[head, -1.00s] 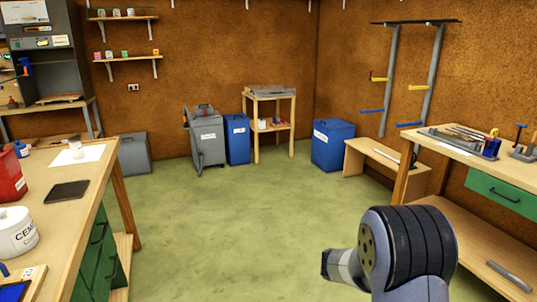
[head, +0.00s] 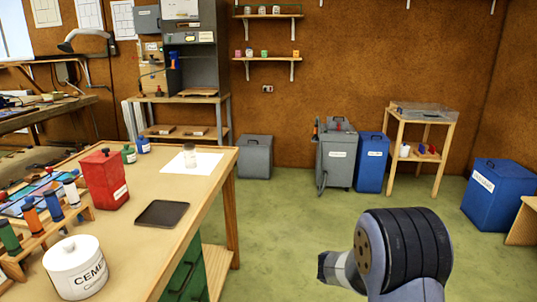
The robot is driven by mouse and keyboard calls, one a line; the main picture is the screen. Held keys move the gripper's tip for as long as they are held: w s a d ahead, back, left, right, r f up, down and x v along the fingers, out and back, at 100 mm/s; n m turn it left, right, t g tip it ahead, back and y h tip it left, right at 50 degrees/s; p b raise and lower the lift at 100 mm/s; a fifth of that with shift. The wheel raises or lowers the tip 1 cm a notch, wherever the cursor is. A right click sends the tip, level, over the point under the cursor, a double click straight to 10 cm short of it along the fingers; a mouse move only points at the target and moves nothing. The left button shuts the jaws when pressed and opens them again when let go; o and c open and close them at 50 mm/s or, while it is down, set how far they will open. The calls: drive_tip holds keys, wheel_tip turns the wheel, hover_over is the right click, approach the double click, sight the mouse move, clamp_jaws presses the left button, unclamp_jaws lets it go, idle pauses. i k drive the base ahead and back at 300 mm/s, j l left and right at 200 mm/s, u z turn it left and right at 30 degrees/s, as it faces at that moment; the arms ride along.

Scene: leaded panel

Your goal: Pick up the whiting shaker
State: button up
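Part of my own arm shows at the lower right, over the floor and well apart from the bench. I cannot make out the fingers of my gripper in this view.
On the bench (head: 135,232) stand a white cement tub (head: 75,272), a red can (head: 104,182), small green and blue bottles, a rack of coloured bottles and a dark flat tray (head: 162,214). The green floor (head: 290,225) right of the bench is clear. Bins stand along the back wall.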

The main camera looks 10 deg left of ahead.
sight(189, 149)
drive_tip(key=i, duration=1.6)
drive_tip(key=i+u, duration=0.5)
drive_tip(key=u, duration=0.2)
drive_tip(key=i+l+u, duration=0.3)
drive_tip(key=i+u, duration=0.15)
drive_tip(key=u, duration=0.35)
drive_tip(key=i+u, duration=0.15)
drive_tip(key=u, duration=0.3)
drive_tip(key=i+u, duration=0.15)
drive_tip(key=u, duration=0.35)
drive_tip(key=i+u, duration=0.3)
drive_tip(key=i, duration=0.15)
